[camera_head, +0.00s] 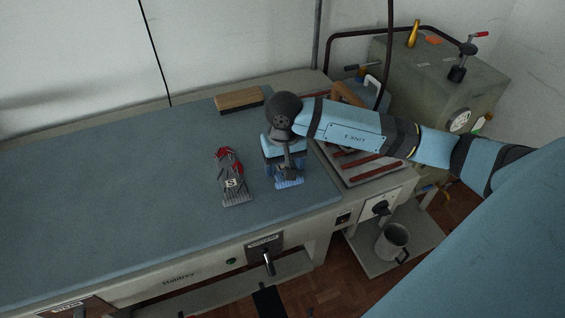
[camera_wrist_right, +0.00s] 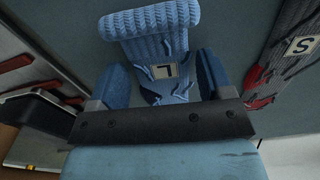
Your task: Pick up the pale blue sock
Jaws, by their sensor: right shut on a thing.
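The pale blue sock (camera_head: 289,182) is at the right part of the blue table top, largely covered from above by my right gripper (camera_head: 284,164). In the right wrist view the sock (camera_wrist_right: 148,22) shows a ribbed cuff and a tag with an "L". My right gripper's fingers (camera_wrist_right: 163,82) stand on both sides of the sock's middle and are shut on it. Whether the sock touches the table is hard to tell. My left gripper is not in view.
A grey and red sock (camera_head: 233,184) with an "S" tag lies just left of the blue one. A wooden block (camera_head: 239,99) lies behind. A press with red strips (camera_head: 364,158) adjoins on the right. The table's left side is clear.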

